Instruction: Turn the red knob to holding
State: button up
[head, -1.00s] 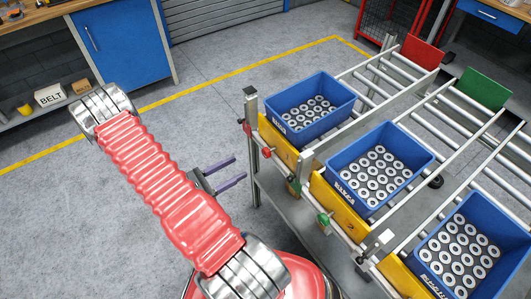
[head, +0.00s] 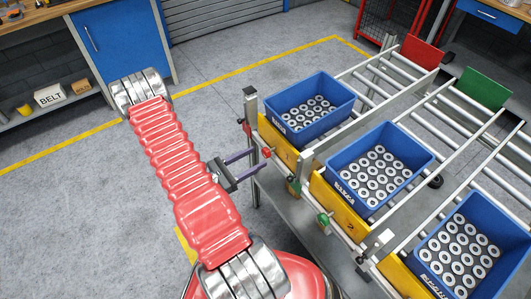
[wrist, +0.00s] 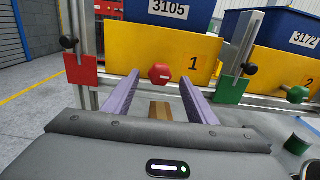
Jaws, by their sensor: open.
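The red knob (wrist: 159,74) sits on the rail below the yellow panel marked 1 (wrist: 165,53), in the wrist view. It has a faint pale mark. In the head view the red knob (head: 266,152) is a small red spot at the left end of the rack. My gripper (wrist: 160,82) is open, with its purple fingers apart. The knob shows between the fingertips and a little beyond them, with a gap on each side. In the head view my gripper (head: 261,159) points right, close to the rack's front.
A red plate (wrist: 84,70) with a black knob stands left of the fingers, a green plate (wrist: 231,90) to the right. A green knob (wrist: 297,94) lies farther right. Blue bins (head: 310,104) of ringed parts stand on the rack. Floor left of the rack is clear.

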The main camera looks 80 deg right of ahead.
aim_at(263, 153)
jog(key=shift+x, duration=2.9)
jog(key=shift+c, duration=0.3)
grip_shut()
jog(key=shift+a, duration=0.2)
jog(key=shift+d, duration=0.15)
